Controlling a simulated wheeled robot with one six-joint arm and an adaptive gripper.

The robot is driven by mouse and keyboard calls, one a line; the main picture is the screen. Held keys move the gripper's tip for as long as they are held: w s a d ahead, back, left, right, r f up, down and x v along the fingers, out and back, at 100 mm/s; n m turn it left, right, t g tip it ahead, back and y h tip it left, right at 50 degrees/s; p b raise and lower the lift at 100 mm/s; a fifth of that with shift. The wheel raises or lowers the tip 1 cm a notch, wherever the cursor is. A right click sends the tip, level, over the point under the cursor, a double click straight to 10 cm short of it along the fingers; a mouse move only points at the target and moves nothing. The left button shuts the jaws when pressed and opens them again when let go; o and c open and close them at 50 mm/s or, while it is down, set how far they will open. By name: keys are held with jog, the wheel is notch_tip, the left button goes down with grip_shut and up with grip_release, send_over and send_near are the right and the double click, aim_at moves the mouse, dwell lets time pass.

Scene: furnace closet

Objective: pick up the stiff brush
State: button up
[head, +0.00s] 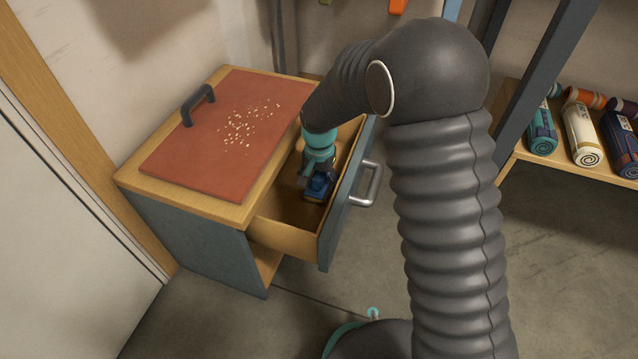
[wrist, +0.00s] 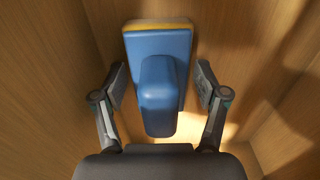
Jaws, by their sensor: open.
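The stiff brush (wrist: 160,85) lies in the open wooden drawer. It has a blue body with a raised blue handle, and a yellow edge shows at its far end in the wrist view. In the head view the brush (head: 318,186) is partly hidden by my gripper (head: 314,183), which reaches down into the drawer. In the wrist view my gripper (wrist: 160,98) is open, with one finger on each side of the brush's handle. Gaps show between both fingers and the handle. The bristles are hidden.
The open drawer (head: 285,238) has wooden walls close around my gripper and a metal handle (head: 368,184) in front. The cabinet top carries a red board (head: 222,160) with pale crumbs and a dark handle (head: 198,104). A shelf (head: 560,160) with rolled bundles stands at right.

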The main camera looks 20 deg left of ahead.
jog(key=c, duration=1)
jog(key=shift+r, duration=0.15)
notch_tip(320, 180, up, 18)
jog(key=p, duration=0.3)
